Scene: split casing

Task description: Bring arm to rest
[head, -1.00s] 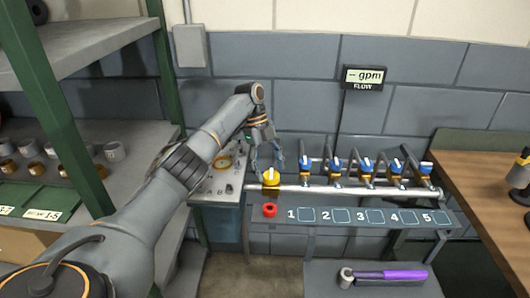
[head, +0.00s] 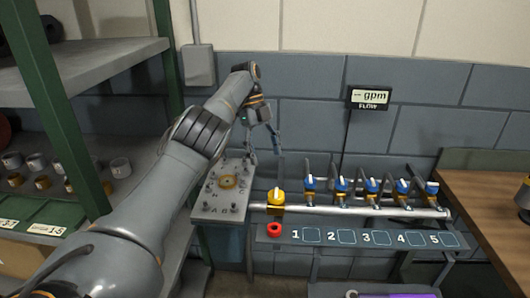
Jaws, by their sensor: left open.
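My left arm reaches in from the lower left. My left gripper (head: 264,142) is open and empty, pointing down above the right edge of a grey control box (head: 222,205) with a yellow ring on its top. It is above and apart from the yellow valve knob (head: 276,196) at the left end of the pipe. My right gripper is not in the head view.
A green-posted rack (head: 80,75) stands left, a wooden bench (head: 495,205) right. A flow display (head: 369,97) hangs on the wall.

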